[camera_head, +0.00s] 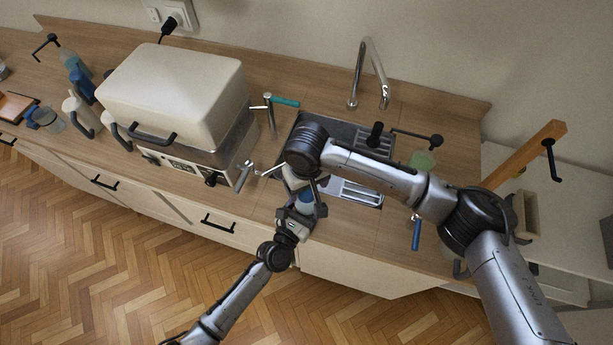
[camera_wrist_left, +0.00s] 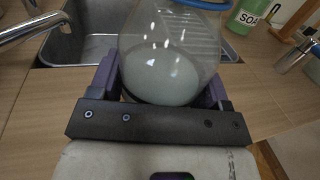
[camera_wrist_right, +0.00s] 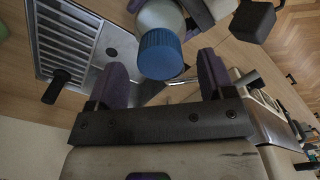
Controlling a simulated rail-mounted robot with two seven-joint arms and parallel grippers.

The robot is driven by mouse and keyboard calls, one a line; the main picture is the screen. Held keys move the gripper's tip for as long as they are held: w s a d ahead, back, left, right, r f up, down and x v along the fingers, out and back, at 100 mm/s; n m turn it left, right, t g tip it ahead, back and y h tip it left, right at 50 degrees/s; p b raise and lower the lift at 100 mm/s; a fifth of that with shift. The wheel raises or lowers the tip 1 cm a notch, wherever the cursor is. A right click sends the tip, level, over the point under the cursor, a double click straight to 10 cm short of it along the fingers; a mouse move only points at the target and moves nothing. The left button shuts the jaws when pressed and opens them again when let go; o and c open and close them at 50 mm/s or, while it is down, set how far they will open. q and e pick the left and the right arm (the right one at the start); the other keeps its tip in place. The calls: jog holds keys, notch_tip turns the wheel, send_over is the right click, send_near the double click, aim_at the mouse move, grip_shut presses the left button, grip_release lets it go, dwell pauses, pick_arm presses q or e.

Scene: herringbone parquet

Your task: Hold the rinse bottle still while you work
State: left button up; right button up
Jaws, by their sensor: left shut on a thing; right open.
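The rinse bottle (camera_wrist_left: 160,65) is clear and rounded, with pale liquid inside and a blue rim at its top. My left gripper (camera_wrist_left: 160,88) is shut around its body, above the counter's front part by the sink. In the right wrist view the bottle's ribbed blue cap (camera_wrist_right: 160,54) faces the camera.
A sink (camera_head: 345,137) with a drainer and a tall tap (camera_head: 379,75) lies behind the grippers. A large cream-lidded machine (camera_head: 175,90) stands to the left. Bare counter (camera_head: 400,240) lies to the right.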

jog(key=shift+f, duration=1.1)
jog(key=shift+c, duration=0.2)
jog(key=c, duration=0.9)
jog(key=o, duration=1.1)
jog(key=shift+r, duration=0.15)
notch_tip(320, 180, up, 12)
pick_arm(q)
jog(key=o, duration=1.8)
